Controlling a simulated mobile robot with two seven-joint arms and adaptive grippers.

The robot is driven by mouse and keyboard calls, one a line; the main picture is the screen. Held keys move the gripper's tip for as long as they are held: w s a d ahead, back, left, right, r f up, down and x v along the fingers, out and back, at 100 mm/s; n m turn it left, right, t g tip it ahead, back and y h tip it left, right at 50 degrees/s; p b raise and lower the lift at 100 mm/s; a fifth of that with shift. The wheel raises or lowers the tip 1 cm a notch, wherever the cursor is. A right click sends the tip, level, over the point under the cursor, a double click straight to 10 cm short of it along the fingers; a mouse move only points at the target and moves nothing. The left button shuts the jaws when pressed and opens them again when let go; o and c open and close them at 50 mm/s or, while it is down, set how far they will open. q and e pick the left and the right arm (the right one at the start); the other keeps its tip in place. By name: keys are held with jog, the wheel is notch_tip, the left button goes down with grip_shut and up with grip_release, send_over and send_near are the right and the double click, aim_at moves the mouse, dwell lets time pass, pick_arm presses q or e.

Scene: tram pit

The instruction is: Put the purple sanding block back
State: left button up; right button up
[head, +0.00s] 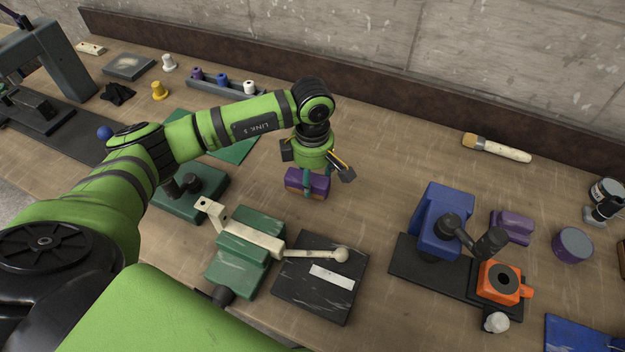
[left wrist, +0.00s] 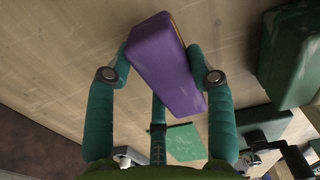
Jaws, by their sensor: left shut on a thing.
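My left gripper (head: 307,178) is shut on the purple sanding block (head: 318,186), which it holds above the middle of the bench. In the left wrist view the block (left wrist: 165,70) sits tilted between the teal fingers, its broad purple face showing. Part of its far side is hidden. A flat green mat (head: 236,147) lies on the bench, partly covered by my left arm; it also shows in the left wrist view (left wrist: 185,142). I cannot tell how high the block is above the wood. My right gripper is not in view.
A green vice (head: 240,255) with a pale bar and a black plate (head: 322,290) stand in front. On the right are a blue machine (head: 440,215), a purple block (head: 510,226) and an orange fixture (head: 498,283). A brush (head: 497,148) lies behind. Bench wood around the back middle is clear.

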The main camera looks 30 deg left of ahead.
aim_at(312, 186)
pick_arm(q)
notch_tip(312, 186, down, 2)
jog(key=shift+f+p, duration=0.15)
jog(key=shift+p, duration=0.4)
jog(key=shift+f, duration=0.4)
jog(key=shift+f, duration=0.1)
jog(key=shift+f, duration=0.15)
jog(key=o, duration=1)
